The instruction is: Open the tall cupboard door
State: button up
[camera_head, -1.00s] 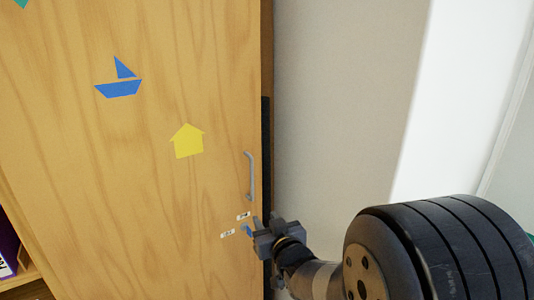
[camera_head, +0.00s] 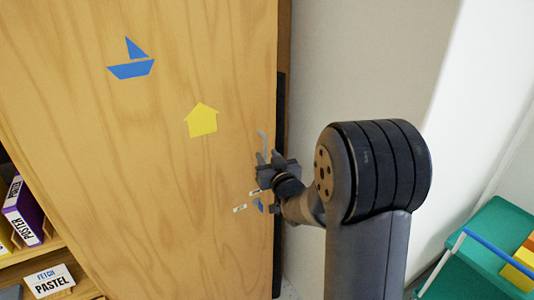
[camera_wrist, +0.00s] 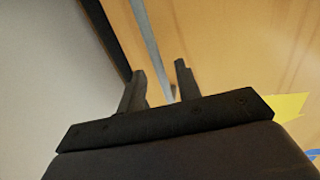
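The tall cupboard door (camera_head: 150,160) is light wood with a blue boat and a yellow house shape on it. In the wrist view, the handle (camera_wrist: 150,45) runs down between the two open fingertips of my gripper (camera_wrist: 160,70). I cannot tell whether either finger touches it. The door looks shut, with a dark strip (camera_head: 279,170) along its right edge.
Open shelves with a purple poster box (camera_head: 22,212) and a "FETCH PASTEL" card (camera_head: 49,281) are at lower left. A pale wall (camera_head: 375,60) is right of the cupboard. A green trolley (camera_head: 485,250) stands at lower right.

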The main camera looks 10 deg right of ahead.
jog(key=shift+w+a, duration=0.1)
jog(key=shift+w, duration=0.45)
jog(key=shift+c, duration=0.4)
grip_shut()
